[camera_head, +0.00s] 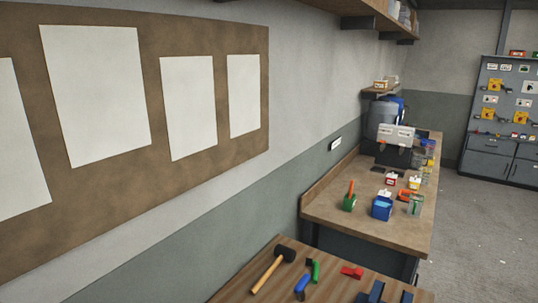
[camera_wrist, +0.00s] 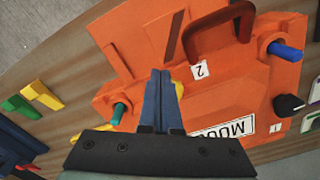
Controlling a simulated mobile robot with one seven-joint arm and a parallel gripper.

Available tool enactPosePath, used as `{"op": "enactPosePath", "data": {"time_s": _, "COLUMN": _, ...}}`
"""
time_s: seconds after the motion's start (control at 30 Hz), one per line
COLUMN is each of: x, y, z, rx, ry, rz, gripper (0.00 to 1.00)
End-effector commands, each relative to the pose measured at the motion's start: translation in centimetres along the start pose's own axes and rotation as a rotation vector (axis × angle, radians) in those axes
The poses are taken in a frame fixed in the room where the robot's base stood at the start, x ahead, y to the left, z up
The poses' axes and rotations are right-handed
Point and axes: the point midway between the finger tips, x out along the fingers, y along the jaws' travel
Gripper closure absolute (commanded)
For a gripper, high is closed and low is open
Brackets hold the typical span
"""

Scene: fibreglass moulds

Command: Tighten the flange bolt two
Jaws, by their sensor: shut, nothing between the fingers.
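In the wrist view an orange mould (camera_wrist: 215,95) lies on a wooden table, with a dark red handle (camera_wrist: 215,30) at its top. A tag marked 2 (camera_wrist: 199,69) sits below the handle; a tag marked 1 (camera_wrist: 276,128) is at lower right. A blue bolt or pin (camera_wrist: 285,50) sticks out at right, a green one (camera_wrist: 118,113) at left, and a black knob (camera_wrist: 290,104) is near tag 1. I cannot tell which is flange bolt two. My gripper (camera_wrist: 160,74) is shut and empty, over the mould, between the green piece and tag 2. It partly hides something yellow (camera_wrist: 180,88).
Green and yellow blocks (camera_wrist: 35,98) lie left of the mould in the wrist view. In the head view a near workbench (camera_head: 240,292) holds a mallet (camera_head: 272,268) and several tools. A farther bench (camera_head: 320,205) holds containers. Floor is free at right.

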Motion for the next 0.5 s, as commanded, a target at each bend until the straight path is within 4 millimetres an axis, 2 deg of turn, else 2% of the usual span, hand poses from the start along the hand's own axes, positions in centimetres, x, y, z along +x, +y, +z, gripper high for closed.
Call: {"op": "enactPosePath", "data": {"time_s": 0.5, "x": -0.13, "y": -0.43, "z": -0.32, "rx": -0.005, "ry": 0.004, "rz": -0.002, "gripper": 1.00}}
